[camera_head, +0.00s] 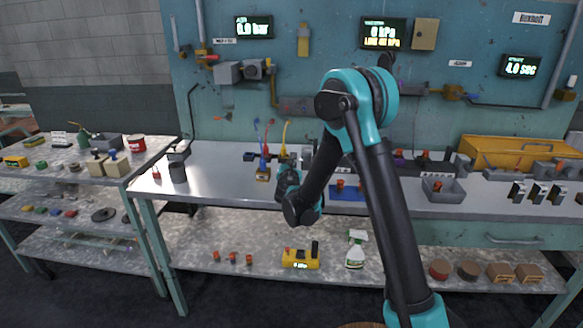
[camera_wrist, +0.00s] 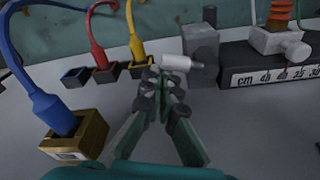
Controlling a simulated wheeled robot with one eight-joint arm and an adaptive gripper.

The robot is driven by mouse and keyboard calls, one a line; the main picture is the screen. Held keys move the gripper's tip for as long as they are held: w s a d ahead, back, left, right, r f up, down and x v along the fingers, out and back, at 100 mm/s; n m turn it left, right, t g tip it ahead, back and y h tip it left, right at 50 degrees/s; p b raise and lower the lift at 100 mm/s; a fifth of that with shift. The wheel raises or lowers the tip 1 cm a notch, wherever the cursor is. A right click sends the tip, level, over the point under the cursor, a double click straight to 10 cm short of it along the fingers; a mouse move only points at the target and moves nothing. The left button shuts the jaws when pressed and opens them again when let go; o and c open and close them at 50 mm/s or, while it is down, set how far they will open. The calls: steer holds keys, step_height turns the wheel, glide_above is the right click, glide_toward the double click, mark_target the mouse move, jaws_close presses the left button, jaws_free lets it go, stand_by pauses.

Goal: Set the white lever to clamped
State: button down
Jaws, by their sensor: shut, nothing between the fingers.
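The white lever (camera_wrist: 175,62) is a short, pale cylinder in the wrist view, lying roughly sideways beside a grey block (camera_wrist: 201,45). My gripper (camera_wrist: 157,75) is shut and empty, its fingertips right at the lever's left end. I cannot tell whether they touch it. In the head view my gripper (camera_head: 284,160) is low over the back of the workbench, and the lever is too small or hidden to make out there.
Blue (camera_wrist: 28,88), red (camera_wrist: 97,50) and yellow (camera_wrist: 134,38) cables end in connectors left of my gripper. A brass-coloured block (camera_wrist: 82,138) stands near left. A dark ruler-marked fixture (camera_wrist: 262,66) is at right. The bench front (camera_head: 225,183) is fairly clear.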

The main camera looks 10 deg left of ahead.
steer(key=r+m, duration=0.1)
steer(key=m, duration=0.1)
steer(key=r+m+y, duration=0.1)
steer(key=m, duration=0.1)
steer(key=shift+d+r, duration=0.15)
steer(key=shift+d, duration=0.15)
steer(key=shift+d+r+m+t+y, duration=0.15)
steer(key=shift+d+r+m, duration=0.6)
steer(key=shift+m, duration=0.35)
steer(key=shift+d+r+m+t+y, duration=0.15)
steer(key=shift+d+r+m, duration=0.55)
steer(key=shift+m, duration=0.4)
steer(key=shift+d, duration=0.25)
